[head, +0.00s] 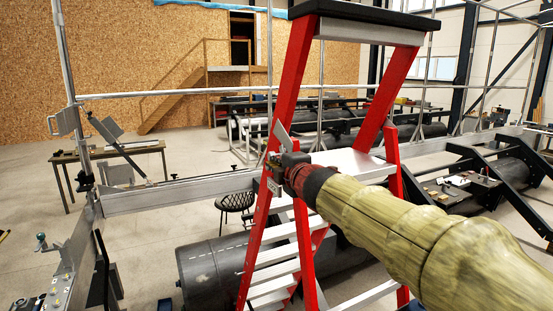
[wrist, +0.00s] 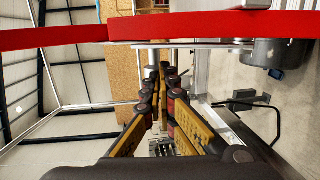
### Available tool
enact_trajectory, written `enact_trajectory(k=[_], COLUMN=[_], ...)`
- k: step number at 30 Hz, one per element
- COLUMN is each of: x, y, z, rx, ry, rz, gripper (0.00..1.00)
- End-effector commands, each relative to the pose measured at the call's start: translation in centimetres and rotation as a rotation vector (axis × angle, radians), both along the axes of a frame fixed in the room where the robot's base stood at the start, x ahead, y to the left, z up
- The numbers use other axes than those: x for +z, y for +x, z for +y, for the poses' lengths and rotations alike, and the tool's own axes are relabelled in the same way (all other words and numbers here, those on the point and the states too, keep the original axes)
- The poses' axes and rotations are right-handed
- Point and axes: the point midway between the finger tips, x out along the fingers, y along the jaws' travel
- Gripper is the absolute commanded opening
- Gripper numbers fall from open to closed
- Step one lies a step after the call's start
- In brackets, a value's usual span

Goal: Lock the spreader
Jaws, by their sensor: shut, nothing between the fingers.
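A red stepladder (head: 297,75) with a dark top cap stands in the middle of the head view, with a grey platform (head: 345,160) and grey steps between its rails. In the wrist view a red rail (wrist: 200,27) runs across the top of the picture. A thin grey bar (wrist: 190,45) lies along it; I cannot tell whether this is the spreader. My gripper (head: 278,160) is at the ladder's left red rail in the head view, and my arm hides part of the right side. In the wrist view its fingers (wrist: 160,82) meet, empty, below the rail.
A black pontoon float (head: 210,270) lies on the floor behind the ladder. A black wire chair (head: 235,203) and a small table (head: 110,152) stand at left. A grey railing (head: 180,194) crosses behind. Black frames with another float (head: 515,170) are at right. Open floor (head: 40,190) shows at far left.

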Motion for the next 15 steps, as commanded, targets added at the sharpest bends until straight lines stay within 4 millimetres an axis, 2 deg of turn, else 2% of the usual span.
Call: enact_trajectory(k=[15], x=[-0.03], y=[0.61], z=[0.25], rx=[0.000], ry=[-0.004], rz=[0.011], gripper=[0.00])
